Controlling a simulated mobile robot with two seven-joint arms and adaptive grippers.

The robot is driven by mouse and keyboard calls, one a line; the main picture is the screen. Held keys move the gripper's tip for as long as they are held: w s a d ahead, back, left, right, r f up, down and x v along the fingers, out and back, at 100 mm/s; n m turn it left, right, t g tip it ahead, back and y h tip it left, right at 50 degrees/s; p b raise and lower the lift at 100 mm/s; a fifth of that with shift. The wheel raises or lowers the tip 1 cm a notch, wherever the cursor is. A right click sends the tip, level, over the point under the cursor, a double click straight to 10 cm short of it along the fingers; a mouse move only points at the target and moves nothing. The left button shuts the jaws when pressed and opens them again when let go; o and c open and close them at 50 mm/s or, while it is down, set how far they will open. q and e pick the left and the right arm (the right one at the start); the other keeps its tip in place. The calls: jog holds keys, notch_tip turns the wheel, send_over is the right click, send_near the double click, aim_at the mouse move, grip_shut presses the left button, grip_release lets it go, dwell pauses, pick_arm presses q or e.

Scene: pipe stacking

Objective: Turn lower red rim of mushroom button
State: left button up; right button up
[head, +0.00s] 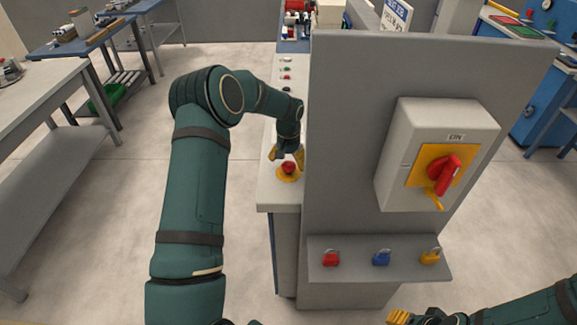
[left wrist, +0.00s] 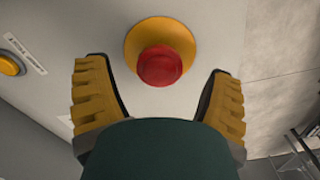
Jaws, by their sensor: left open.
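The red mushroom button (head: 288,168) sits on a yellow round base (head: 287,178) near the front end of a light grey panel top. In the left wrist view the red button (left wrist: 160,66) and its yellow base (left wrist: 138,38) lie just beyond and between the fingertips. My left gripper (head: 287,155) is open above the button, with one yellow finger on each side in the left wrist view (left wrist: 158,92). I see no clear contact with the button. My right gripper (head: 412,318) shows only partly at the bottom edge, away from the button.
A tall grey panel (head: 345,130) stands right beside the button. It carries a switch box (head: 400,150) with a red handle (head: 443,176), and a shelf (head: 350,270) with red, blue and yellow padlocks. More buttons (head: 287,70) line the panel top further back. Open floor lies to the left.

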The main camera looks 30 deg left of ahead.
pick_arm(q)
notch_tip(320, 180, up, 10)
jog(key=shift+f, duration=0.15)
dwell(0.7)
